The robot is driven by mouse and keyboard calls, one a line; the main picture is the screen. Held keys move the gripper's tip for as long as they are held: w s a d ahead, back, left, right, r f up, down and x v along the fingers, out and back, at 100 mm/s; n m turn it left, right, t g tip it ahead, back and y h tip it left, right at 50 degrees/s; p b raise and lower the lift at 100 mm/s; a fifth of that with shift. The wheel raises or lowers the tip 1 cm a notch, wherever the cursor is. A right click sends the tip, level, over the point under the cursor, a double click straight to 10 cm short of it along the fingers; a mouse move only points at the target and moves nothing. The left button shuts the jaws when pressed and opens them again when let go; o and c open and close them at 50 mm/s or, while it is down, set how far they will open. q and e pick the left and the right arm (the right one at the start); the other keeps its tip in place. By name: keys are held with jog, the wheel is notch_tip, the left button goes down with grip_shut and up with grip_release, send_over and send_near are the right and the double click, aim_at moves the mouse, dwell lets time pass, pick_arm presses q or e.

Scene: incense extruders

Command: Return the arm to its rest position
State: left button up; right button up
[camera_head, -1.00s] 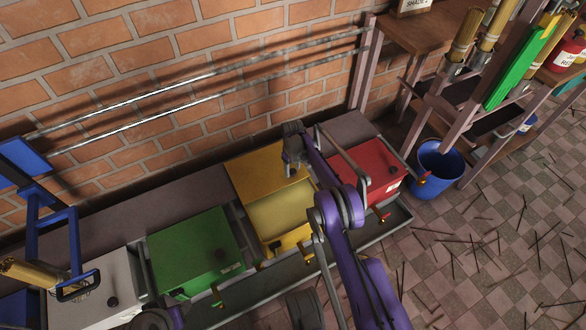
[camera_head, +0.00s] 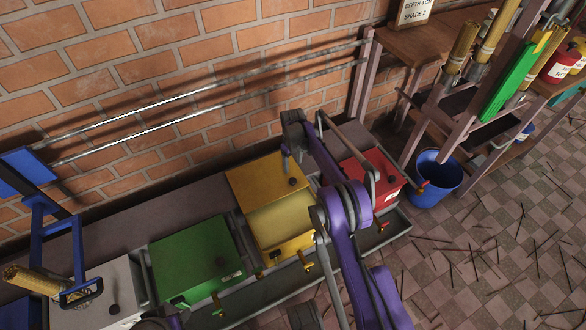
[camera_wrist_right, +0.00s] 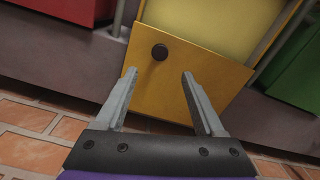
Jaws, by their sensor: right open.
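My right gripper (camera_head: 285,158) hangs over the back of the yellow box (camera_head: 247,182), at the end of my purple arm. In the right wrist view my right gripper (camera_wrist_right: 160,76) is open, with nothing between its fingers. Its fingertips point toward the box's yellow panel (camera_wrist_right: 210,65) and its dark round knob (camera_wrist_right: 159,52). The knob also shows in the head view (camera_head: 293,182), just below the fingers and apart from them. A paler yellow section (camera_head: 283,220) lies in front of this panel.
A green box (camera_head: 195,258) and a white box (camera_head: 112,290) stand left of the yellow one, and a red box (camera_head: 378,178) right. Metal rails (camera_head: 220,105) run along the brick wall behind. A blue bucket (camera_head: 435,180) and a wooden rack (camera_head: 400,45) stand at the right.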

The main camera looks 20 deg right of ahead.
jog(key=shift+r, duration=0.35)
jog(key=shift+r, duration=0.1)
jog(key=s+a+r+m+t, duration=0.1)
jog(key=s+a+r, duration=0.2)
jog(key=s+r, duration=0.6)
jog(key=s+a+r+m+t, duration=0.1)
jog(key=s+a+r, duration=0.35)
jog(key=r, duration=0.75)
jog(key=s+a+f+m+t, duration=0.1)
jog(key=s+a+m+t, duration=0.1)
jog(key=s, duration=2.7)
pick_arm(q)
notch_tip(320, 180, up, 27)
jog(key=w+t+p, duration=0.1)
jog(key=p, duration=2.3)
jog(key=shift+r, duration=0.15)
pick_arm(e)
notch_tip(320, 180, up, 27)
jog(key=t, duration=0.1)
jog(key=shift+w, duration=0.3)
